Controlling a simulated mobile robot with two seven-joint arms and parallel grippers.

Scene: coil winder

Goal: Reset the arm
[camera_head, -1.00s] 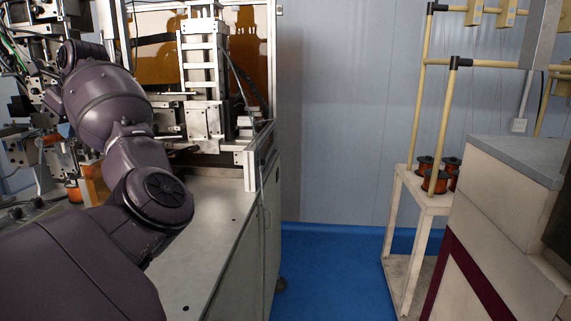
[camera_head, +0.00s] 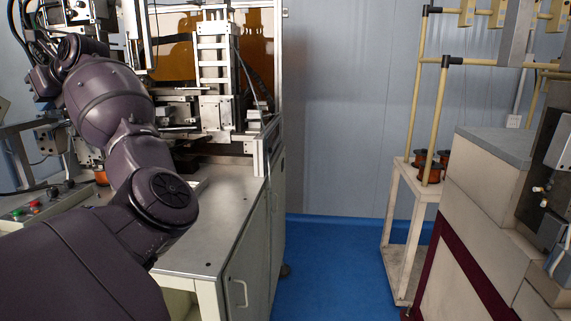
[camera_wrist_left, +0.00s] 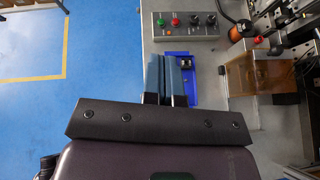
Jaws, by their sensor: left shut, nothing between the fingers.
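My left arm (camera_head: 108,105) reaches in from the left over the worktable of the coil winder (camera_head: 225,90). Its fingers cannot be made out in the head view. In the left wrist view my left gripper (camera_wrist_left: 165,82) has its blue-grey fingers pressed together with nothing between them. The fingers are beside a blue holder (camera_wrist_left: 187,94) on the grey worktable, which they partly cover. A grey control box (camera_wrist_left: 185,26) with green, red and black knobs lies beyond the fingertips. My right arm and gripper are not in view.
The metal worktable (camera_head: 215,225) is bare toward its front right. An amber translucent block (camera_wrist_left: 250,77) stands right of the fingers. Blue floor (camera_head: 330,265) is open between the winder and a pale cabinet (camera_head: 480,215). A shelf with copper spools (camera_head: 431,172) stands behind.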

